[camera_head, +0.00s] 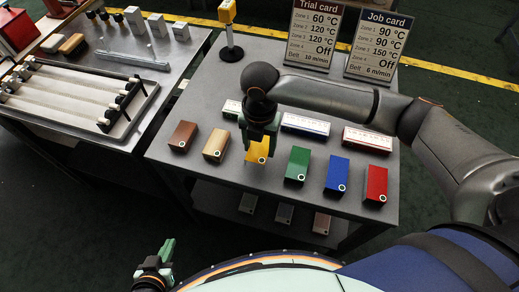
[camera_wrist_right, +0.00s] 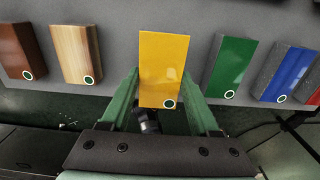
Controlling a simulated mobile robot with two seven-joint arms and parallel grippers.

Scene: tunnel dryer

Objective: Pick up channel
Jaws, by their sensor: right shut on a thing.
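A long, thin grey metal channel (camera_head: 132,60) lies on the left table in the head view, behind the tray of white rollers. My right gripper (camera_head: 261,139) is over the middle table, far to the right of the channel. It is shut on a yellow block (camera_head: 257,153); the block also shows between the green fingers in the right wrist view (camera_wrist_right: 163,62). I cannot tell whether the block is clear of the tabletop. My left gripper (camera_head: 167,250) is low at the bottom of the head view, apart from both tables; its finger gap is unclear.
Brown (camera_head: 183,136), wooden (camera_head: 215,145), green (camera_head: 297,165), blue (camera_head: 336,174) and red (camera_head: 376,184) blocks stand in a row beside the yellow one. White labelled boxes (camera_head: 306,125) lie behind. The roller tray (camera_head: 75,95) fills the left table's front. Two cards (camera_head: 315,35) stand at the back.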

